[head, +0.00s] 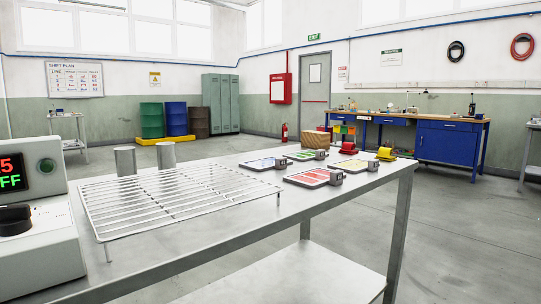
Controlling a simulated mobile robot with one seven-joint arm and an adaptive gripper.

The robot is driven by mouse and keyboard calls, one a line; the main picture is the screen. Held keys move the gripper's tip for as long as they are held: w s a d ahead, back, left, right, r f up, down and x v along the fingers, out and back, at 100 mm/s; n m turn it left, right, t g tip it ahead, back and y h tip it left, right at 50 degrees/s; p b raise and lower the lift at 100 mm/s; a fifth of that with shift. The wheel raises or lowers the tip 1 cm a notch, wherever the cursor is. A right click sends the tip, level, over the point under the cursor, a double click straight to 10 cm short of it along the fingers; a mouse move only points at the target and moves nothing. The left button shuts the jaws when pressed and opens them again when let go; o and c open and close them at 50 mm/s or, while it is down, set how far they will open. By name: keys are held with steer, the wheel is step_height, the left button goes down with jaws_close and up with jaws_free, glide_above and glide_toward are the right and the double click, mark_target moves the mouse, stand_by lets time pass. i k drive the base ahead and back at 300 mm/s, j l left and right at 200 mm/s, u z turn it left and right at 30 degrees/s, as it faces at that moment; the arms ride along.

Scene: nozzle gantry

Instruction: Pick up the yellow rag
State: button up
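A small, bright yellow humped thing (385,154) sits at the far right edge of the metal table (220,260). It may be the yellow rag, but it is too small to be sure. A similar red humped thing (349,148) sits to its left. A flat plate with a yellow face (353,165) lies nearer, with a small grey block at its corner. My gripper is not in view.
Plates with red (314,177), blue (262,163) and green (303,155) faces lie nearby. A wire rack (180,197), two metal cylinders (126,161) and a control box (38,240) fill the left. A wooden block (315,139) stands behind. Floor at right is clear.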

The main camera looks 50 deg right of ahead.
mark_target(384, 154)
steer(key=z, duration=2.1)
steer(key=i+l+z, duration=0.25)
steer(key=i, duration=0.2)
steer(key=i+j, duration=0.2)
steer(key=i, duration=0.2)
steer(key=i+j, duration=0.2)
steer(key=i, duration=0.15)
steer(key=i+j+z, duration=0.1)
steer(key=i, duration=0.3)
steer(key=j, duration=0.1)
